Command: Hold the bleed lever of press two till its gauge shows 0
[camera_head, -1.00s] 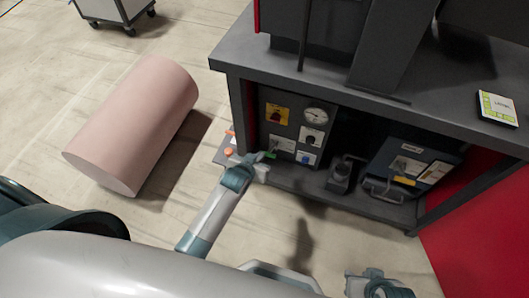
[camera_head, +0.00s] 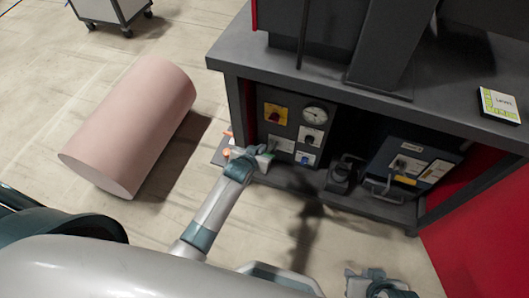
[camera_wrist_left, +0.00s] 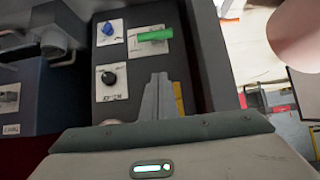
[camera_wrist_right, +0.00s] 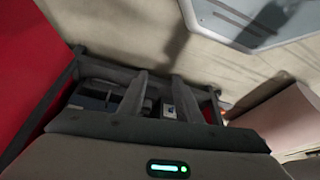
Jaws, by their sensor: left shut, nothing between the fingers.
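The press's control panel (camera_head: 291,131) sits under the bench top. It has a round white gauge (camera_head: 313,115) at its upper right; its reading is too small to make out. In the left wrist view a green lever (camera_wrist_left: 155,34) sticks out from a white plate on the panel. My left gripper (camera_head: 265,158) is in front of the panel's lower left and mostly hides the lever in the head view. Its fingers (camera_wrist_left: 160,88) are shut and empty, apart from the lever in its wrist view. My right gripper (camera_wrist_right: 158,88) is open and empty, low and away from the panel.
A blue knob (camera_wrist_left: 108,28) and a black knob (camera_wrist_left: 108,78) sit beside the lever. A red switch on yellow (camera_head: 275,113) is higher up. A grey-blue box (camera_head: 412,164) stands on the lower shelf. A large pink cylinder (camera_head: 130,125) lies on the floor at left.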

